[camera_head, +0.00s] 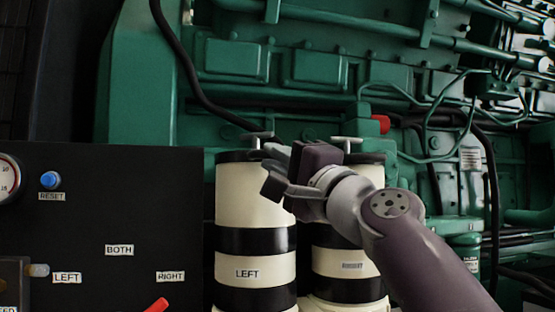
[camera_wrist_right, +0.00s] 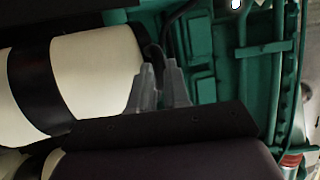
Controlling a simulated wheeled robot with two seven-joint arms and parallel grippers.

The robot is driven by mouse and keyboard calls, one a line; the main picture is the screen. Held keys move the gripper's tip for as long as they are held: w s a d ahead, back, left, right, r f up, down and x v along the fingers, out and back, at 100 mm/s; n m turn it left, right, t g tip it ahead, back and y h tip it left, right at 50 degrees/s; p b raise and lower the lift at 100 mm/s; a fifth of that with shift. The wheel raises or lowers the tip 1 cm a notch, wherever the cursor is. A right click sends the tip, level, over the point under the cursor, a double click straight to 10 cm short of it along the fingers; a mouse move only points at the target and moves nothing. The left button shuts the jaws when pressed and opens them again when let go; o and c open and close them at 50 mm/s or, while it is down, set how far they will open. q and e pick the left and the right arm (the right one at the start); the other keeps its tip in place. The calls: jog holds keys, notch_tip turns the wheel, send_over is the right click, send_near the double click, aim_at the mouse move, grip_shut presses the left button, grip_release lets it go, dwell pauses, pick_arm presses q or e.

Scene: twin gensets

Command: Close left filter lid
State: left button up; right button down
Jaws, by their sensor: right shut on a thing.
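The left filter (camera_head: 255,195) is an upright cream canister with black bands and a LEFT label. Its black lid (camera_head: 232,156) lies across the top, with a grey T-handle (camera_head: 256,137) standing above it. My right gripper (camera_head: 271,150) is at the right side of this lid, its fingers pointing left. In the right wrist view the gripper fingers (camera_wrist_right: 156,72) are at the canister's top end, close around a dark part at the lid's edge (camera_wrist_right: 152,50). The gripper body hides part of the lid, so the exact grip is hard to see. My left gripper is not in view.
The right filter (camera_head: 340,235) stands close on the right, partly behind my right arm, with its own T-handle (camera_head: 347,140). A black control panel (camera_head: 110,215) with a blue button and red lever is at left. Green engine (camera_head: 300,65) and pipes fill the back.

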jog(key=shift+w+a+f+g, duration=0.15)
jog(key=shift+w+f, duration=0.2)
jog(key=shift+f, duration=0.15)
jog(key=shift+w+a+f+g, duration=0.15)
jog(key=shift+w+f, duration=0.15)
jog(key=shift+f, duration=0.15)
jog(key=c, duration=1.4)
grip_release()
jog(key=shift+d, duration=0.15)
jog(key=shift+s+d+f, duration=0.1)
jog(key=shift+s+f, duration=0.05)
jog(key=shift+s, duration=0.05)
jog(key=r+b+v, duration=0.1)
jog(key=b+v, duration=0.4)
jog(key=v, duration=0.7)
jog(key=shift+s, duration=0.45)
jog(key=shift+d+f, duration=0.1)
